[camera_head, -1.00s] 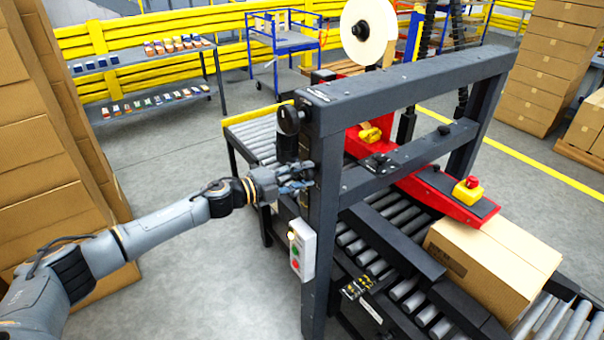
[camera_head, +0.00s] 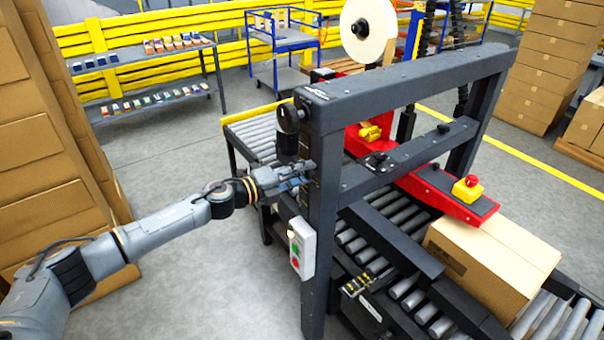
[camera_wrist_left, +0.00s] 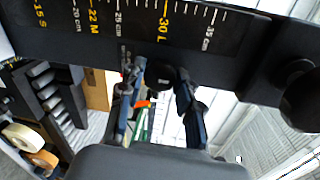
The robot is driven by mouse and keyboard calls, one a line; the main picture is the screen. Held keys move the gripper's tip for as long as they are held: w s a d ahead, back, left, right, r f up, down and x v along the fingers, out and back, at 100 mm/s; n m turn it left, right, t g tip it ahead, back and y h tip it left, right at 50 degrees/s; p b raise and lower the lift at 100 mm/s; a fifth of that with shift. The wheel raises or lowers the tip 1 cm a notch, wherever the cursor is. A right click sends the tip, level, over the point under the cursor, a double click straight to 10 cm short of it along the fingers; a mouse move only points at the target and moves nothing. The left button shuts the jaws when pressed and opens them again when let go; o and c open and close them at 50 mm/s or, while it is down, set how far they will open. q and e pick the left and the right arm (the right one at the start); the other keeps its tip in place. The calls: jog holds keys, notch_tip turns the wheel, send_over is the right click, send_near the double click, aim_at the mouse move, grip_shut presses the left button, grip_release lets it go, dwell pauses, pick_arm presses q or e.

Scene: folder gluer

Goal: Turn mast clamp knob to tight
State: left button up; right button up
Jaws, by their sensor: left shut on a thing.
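The mast clamp knob (camera_wrist_left: 160,80) is a small black round knob on the machine's post, just below the printed scale in the left wrist view. My left gripper (camera_wrist_left: 160,100) has one finger on each side of it and is shut on it. In the head view my left gripper (camera_head: 298,181) is against the near post (camera_head: 322,215), and its fingers hide the knob. I cannot read the knob's tight mark. My right gripper is not in view.
A larger black knob (camera_head: 290,118) sits higher on the same post and shows at the right of the wrist view (camera_wrist_left: 302,92). A button box (camera_head: 301,248) hangs below the gripper. A carton (camera_head: 490,262) lies on the rollers. Stacked boxes (camera_head: 45,150) stand left.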

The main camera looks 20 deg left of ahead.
pick_arm(q)
jog(key=o, duration=1.2)
jog(key=shift+c, duration=0.2)
jog(key=shift+s, duration=0.1)
jog(key=v, duration=1.2)
jog(key=shift+f, duration=0.15)
